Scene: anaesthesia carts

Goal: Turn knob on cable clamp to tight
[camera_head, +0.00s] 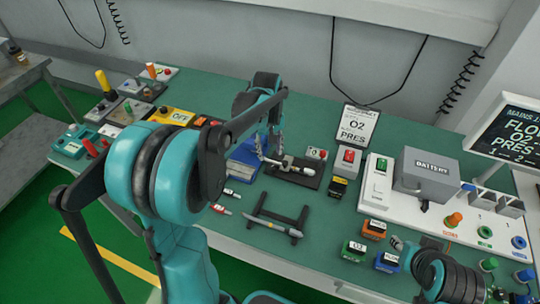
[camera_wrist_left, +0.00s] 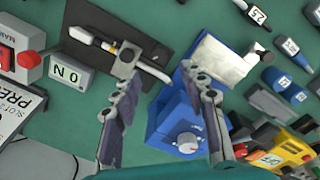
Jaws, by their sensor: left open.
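The cable clamp is a dark plate (camera_head: 308,179) on the green bench, with a white and black cable lying across it. In the left wrist view the plate (camera_wrist_left: 82,18) is at upper left, with a grey block with a round part (camera_wrist_left: 124,64) over the cable (camera_wrist_left: 150,69). I cannot tell for sure if that round part is the knob. My left gripper (camera_wrist_left: 160,76) is open and empty; its left finger reaches close to the grey block, and contact cannot be told. In the head view the left gripper (camera_head: 270,146) is above the plate's left end, partly hidden by my arm.
A blue box (camera_wrist_left: 166,118) with a white dial is beside the plate, close to the right finger. A small "0N" block (camera_wrist_left: 68,76) and a red-button box (camera_wrist_left: 22,55) stand on the other side. A black stand (camera_head: 275,226) is nearer the front edge.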

